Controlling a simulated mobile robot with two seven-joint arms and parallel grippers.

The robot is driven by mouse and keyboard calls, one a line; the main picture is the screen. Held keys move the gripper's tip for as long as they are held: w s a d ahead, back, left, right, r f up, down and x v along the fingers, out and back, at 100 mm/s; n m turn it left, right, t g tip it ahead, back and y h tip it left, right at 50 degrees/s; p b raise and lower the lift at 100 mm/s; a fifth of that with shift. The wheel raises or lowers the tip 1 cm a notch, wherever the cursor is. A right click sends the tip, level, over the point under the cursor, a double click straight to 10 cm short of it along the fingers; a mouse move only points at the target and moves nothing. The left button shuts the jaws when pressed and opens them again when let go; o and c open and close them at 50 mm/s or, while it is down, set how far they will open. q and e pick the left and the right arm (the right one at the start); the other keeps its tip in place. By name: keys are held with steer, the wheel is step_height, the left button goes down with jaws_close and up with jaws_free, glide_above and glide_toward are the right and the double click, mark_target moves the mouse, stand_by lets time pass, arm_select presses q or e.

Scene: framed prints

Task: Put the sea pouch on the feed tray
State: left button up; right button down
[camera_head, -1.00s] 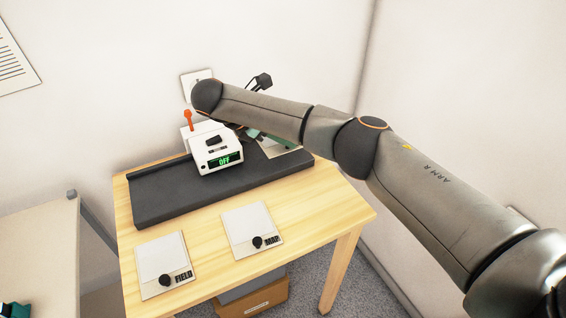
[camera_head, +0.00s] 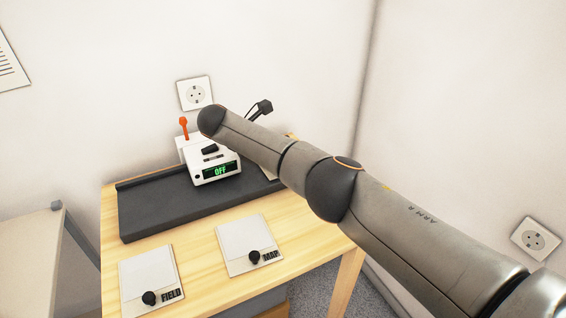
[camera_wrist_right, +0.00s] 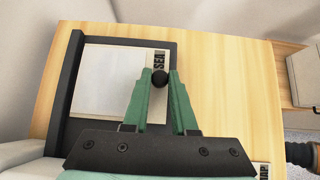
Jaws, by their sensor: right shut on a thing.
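The sea pouch (camera_wrist_right: 108,80) is a pale flat sheet with a SEA label and a black knob. In the right wrist view it lies over the dark feed tray (camera_wrist_right: 67,80), near the tray's end; I cannot tell whether it rests on it. My right gripper (camera_wrist_right: 160,80) has green fingers shut on the knob at the pouch's edge. In the head view the feed tray (camera_head: 150,210) runs along the table, and my right arm hides the gripper and most of the pouch (camera_head: 268,172). My left gripper is not in view.
A white machine (camera_head: 212,165) with an OFF display and orange lever stands at the tray. The FIELD pouch (camera_head: 150,278) and MAP pouch (camera_head: 245,240) lie on the wooden table (camera_head: 205,255) in front. A wall socket (camera_head: 195,93) is behind.

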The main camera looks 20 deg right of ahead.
steer(key=shift+f, duration=0.2)
steer(key=c, duration=0.7)
jaws_free()
steer(key=shift+r, duration=0.1)
steer(key=shift+r, duration=0.2)
steer(key=v, duration=0.7)
steer(key=shift+a+r, duration=0.15)
steer(key=shift+a, duration=0.1)
